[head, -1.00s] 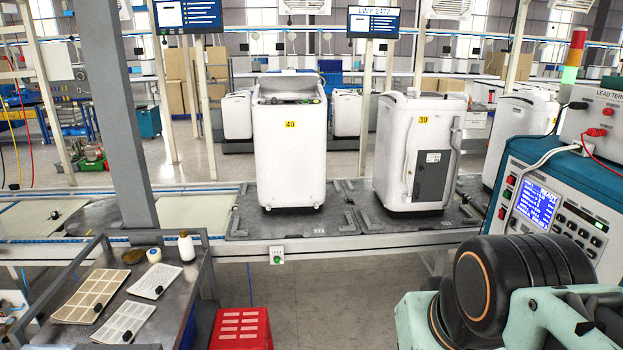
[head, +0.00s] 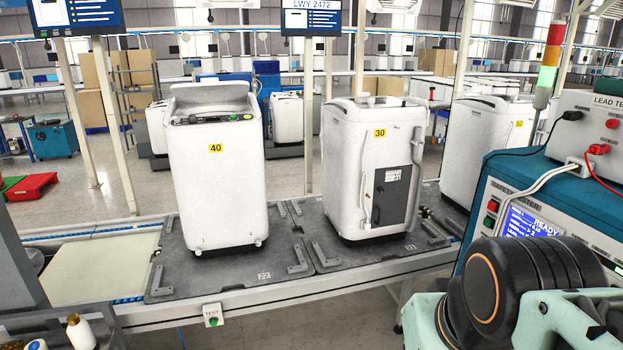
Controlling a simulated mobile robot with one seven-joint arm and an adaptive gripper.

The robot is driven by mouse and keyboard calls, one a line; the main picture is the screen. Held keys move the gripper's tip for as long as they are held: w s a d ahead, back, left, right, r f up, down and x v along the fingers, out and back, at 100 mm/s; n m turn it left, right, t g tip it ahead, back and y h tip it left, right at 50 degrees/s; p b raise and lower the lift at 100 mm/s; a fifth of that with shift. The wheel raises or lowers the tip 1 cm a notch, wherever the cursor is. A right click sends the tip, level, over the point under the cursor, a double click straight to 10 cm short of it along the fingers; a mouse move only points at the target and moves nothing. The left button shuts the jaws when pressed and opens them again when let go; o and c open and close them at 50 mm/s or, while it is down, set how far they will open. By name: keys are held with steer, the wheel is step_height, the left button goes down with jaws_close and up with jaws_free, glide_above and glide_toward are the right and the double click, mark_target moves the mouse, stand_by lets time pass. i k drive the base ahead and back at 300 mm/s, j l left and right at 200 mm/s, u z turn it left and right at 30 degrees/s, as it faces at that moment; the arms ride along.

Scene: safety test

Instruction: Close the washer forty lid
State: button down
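The washer forty (head: 218,185) is a white top-loader with a yellow "40" label, standing on a dark pallet plate (head: 165,275) on the conveyor line. Its lid (head: 210,94) is raised, tilted up at the back of the top, behind the control panel (head: 213,119). The washer thirty (head: 365,170) stands to its right, with a grey panel on its front and its top apparently closed. Part of my own arm, dark and pale green, shows at the lower right, well apart from the washers. My gripper is not in view.
A teal safety tester (head: 560,190) with a lead box (head: 603,125) on top stands at the right. A signal tower (head: 548,70) rises behind it. The conveyor's front rail (head: 280,303) carries a green test button (head: 213,315). A bench with a white bottle (head: 80,331) is at lower left.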

mark_target(210, 91)
steer(key=i+l+u, duration=0.1)
steer(key=i+u, duration=0.15)
steer(key=i, duration=0.9)
steer(key=i+j, duration=0.2)
steer(key=i, duration=0.3)
steer(key=i+j+u, duration=0.1)
steer(key=i+j, duration=0.15)
steer(key=i, duration=0.2)
